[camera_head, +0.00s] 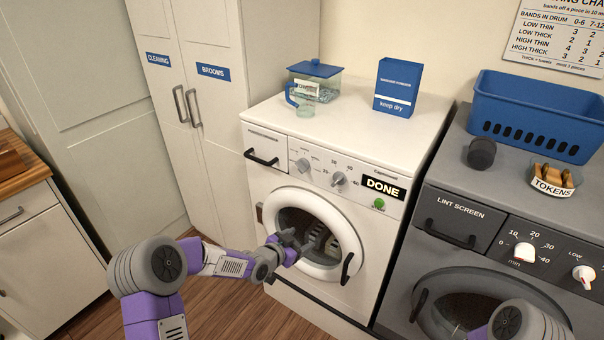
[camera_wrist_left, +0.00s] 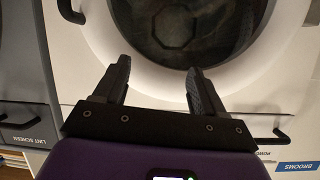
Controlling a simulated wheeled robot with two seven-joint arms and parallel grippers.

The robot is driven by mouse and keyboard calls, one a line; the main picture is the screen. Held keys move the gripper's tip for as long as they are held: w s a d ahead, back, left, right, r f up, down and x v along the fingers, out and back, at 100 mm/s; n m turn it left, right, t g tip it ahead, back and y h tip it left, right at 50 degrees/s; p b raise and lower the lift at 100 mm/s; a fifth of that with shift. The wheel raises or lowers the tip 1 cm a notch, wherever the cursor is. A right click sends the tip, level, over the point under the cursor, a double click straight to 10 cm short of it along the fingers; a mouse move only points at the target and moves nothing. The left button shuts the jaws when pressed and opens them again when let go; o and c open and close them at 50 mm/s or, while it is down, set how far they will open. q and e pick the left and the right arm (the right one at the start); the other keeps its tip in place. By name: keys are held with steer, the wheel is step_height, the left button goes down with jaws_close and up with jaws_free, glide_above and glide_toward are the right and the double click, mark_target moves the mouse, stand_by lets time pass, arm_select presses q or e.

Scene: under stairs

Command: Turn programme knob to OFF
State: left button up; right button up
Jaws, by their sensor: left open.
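The white washing machine (camera_head: 275,182) stands in the middle of the head view. Its panel has two silver knobs, a left knob (camera_head: 303,165) and a right knob (camera_head: 338,180) with numbers around it. The markings are too small to tell which is the programme knob, or its setting. The display (camera_head: 383,188) reads DONE, with a green button (camera_head: 379,204) below it. My left gripper (camera_head: 293,246) is open and empty in front of the round door (camera_head: 335,267), below the knobs. In the left wrist view its fingers (camera_wrist_left: 160,82) are spread before the dark door glass (camera_wrist_left: 180,28).
A clear tub (camera_head: 318,83) with a blue lid, a small cup (camera_head: 305,110) and a blue box (camera_head: 397,87) stand on the washer. The grey dryer (camera_head: 450,190) stands to the right, carrying a blue basket (camera_head: 535,112). Tall cupboards (camera_head: 215,120) stand to the left.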

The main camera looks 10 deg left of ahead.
mark_target(298, 169)
arm_select(q)
steer(key=w+a+r+m+t+h, duration=0.1)
steer(key=w+a+r+m+t, duration=0.15)
steer(key=r, duration=0.65)
steer(key=w+a+r+m+t, duration=0.2)
steer(key=w+a+r+m, duration=0.15)
steer(key=r, duration=0.45)
steer(key=shift+b+x, duration=0.5)
steer(key=shift+x, duration=3.45)
steer(key=shift+s+d+r, duration=0.1)
steer(key=shift+r, duration=0.05)
